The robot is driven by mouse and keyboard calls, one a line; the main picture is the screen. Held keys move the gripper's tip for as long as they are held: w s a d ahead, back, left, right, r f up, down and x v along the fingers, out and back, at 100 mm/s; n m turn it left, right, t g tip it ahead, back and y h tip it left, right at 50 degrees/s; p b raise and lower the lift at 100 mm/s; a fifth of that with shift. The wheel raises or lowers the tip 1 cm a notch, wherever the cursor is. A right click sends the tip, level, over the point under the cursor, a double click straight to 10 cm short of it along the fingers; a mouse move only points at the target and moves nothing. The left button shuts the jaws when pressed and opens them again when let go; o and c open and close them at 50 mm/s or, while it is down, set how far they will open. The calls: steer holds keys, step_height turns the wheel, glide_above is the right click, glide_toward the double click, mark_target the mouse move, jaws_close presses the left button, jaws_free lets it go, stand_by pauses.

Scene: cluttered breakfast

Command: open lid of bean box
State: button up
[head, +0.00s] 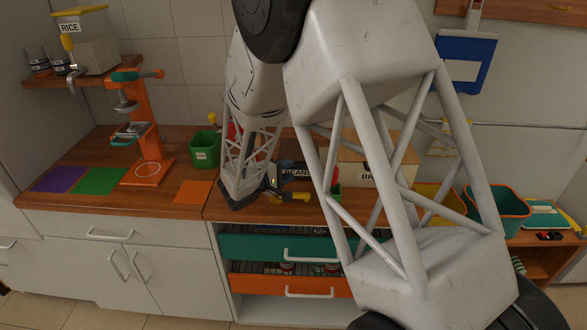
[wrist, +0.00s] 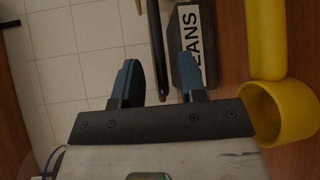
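The bean box (wrist: 183,25) is dark with a white label reading "EANS" in the wrist view. In the head view its label (head: 297,171) shows beside my gripper, and much of the box is hidden by my arm. My gripper (wrist: 160,65) has two blue fingers set well apart. The right finger overlaps the lower part of the label, and a thin dark edge (wrist: 157,45) shows between the fingers. I see nothing clamped between them. In the head view my gripper (head: 273,179) is low over the counter. I cannot tell whether a finger touches the box or its lid.
A box marked "BR" (head: 365,172) and a green bin (head: 205,150) stand on the counter. The teal drawer (head: 270,246) and orange drawer (head: 255,284) below are pulled out.

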mark_target(299, 153)
steer(key=shift+x, duration=1.45)
jaws_close()
